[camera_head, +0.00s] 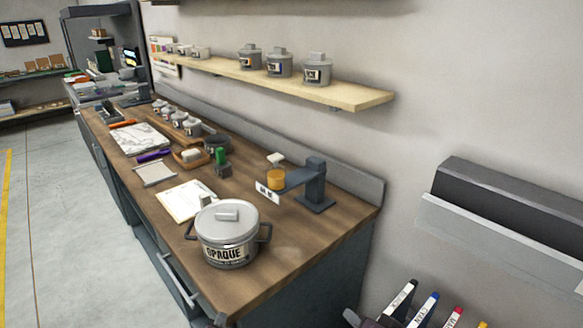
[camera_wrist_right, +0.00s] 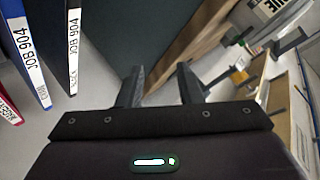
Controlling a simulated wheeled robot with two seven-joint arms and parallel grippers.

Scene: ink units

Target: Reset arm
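The right gripper (camera_head: 372,320) shows only in part at the bottom edge of the head view, low beside the bench's near end. In the right wrist view its two dark fingers (camera_wrist_right: 160,76) stand apart with nothing between them. The left gripper is not in view. A lidded grey pot labelled OPAQUE (camera_head: 227,236) stands upright on the near end of the wooden bench (camera_head: 285,258). It also shows in part at the upper right of the right wrist view (camera_wrist_right: 262,18), apart from the fingers.
Cartridges with white labels (camera_head: 423,310) stand close to the right gripper; some also show in the right wrist view (camera_wrist_right: 32,62). A stand with a yellow piece (camera_head: 316,185), papers (camera_head: 184,200) and small pots occupy the bench. A shelf (camera_head: 340,93) holds grey pots. Floor is clear at left.

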